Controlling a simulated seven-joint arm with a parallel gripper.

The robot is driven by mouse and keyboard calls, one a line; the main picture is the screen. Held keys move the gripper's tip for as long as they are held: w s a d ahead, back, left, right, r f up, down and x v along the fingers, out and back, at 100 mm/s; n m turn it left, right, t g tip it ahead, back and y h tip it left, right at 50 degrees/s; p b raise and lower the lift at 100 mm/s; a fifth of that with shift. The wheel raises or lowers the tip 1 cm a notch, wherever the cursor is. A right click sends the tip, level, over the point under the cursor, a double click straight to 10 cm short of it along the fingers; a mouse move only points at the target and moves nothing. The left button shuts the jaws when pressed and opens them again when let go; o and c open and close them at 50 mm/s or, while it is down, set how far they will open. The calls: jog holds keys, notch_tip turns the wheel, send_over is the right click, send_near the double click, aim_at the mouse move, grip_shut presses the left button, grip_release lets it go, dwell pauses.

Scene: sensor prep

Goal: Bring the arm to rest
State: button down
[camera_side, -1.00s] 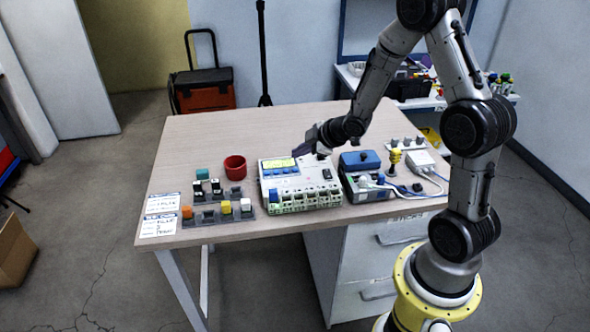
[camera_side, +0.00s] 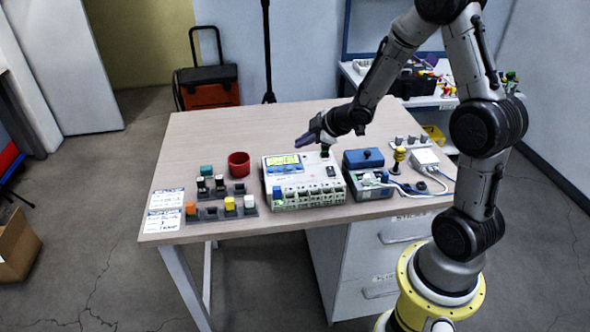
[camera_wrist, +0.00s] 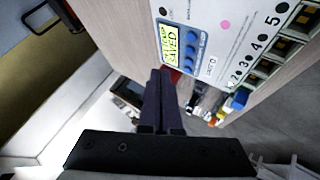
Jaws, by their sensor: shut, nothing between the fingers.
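My gripper (camera_side: 304,143) is above the table (camera_side: 225,126), over the back part of the white instrument box (camera_side: 318,174). Its fingers are together with nothing between them. In the wrist view my gripper's dark fingers (camera_wrist: 161,76) point away over the table edge region. The box's front panel (camera_wrist: 205,40) shows there, with a yellow-green display (camera_wrist: 172,46) reading "SAVED", blue buttons and numbered slots. I cannot tell the exact gap between my fingers and the box.
A red cup (camera_side: 238,164) and racks of coloured blocks (camera_side: 222,212) stand left of the box. A blue-topped unit (camera_side: 363,158), a yellow-topped post (camera_side: 399,157) and a white cabled box (camera_side: 425,161) stand to the right. The table's back left is clear.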

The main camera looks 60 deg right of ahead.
jog(key=a+r+t, duration=0.1)
jog(key=a+r, duration=0.2)
jog(key=r, duration=0.3)
jog(key=s+a+r+t, duration=0.1)
jog(key=a+r, duration=0.1)
jog(key=r, duration=0.4)
jog(key=a+r+t, duration=0.1)
jog(key=a+r, duration=0.2)
jog(key=r, duration=0.2)
jog(key=s+a+r+m+h, duration=0.1)
jog(key=s+r+m, duration=0.15)
jog(key=s, duration=0.25)
jog(key=s+a+r+m, duration=0.1)
jog(key=s+r, duration=0.2)
jog(key=s, duration=0.2)
jog(key=s+a+f+m+g, duration=0.2)
jog(key=s+f+g, duration=0.1)
jog(key=s, duration=0.5)
jog(key=s+a+f+m+g+y, duration=0.1)
jog(key=s+a+f+m+g, duration=0.1)
jog(key=s, duration=0.5)
notch_tip(320, 180, down, 2)
jog(key=shift+s+a+f+m+g, duration=0.15)
jog(key=shift+s+f+m+g, duration=0.2)
jog(key=shift+g, duration=0.45)
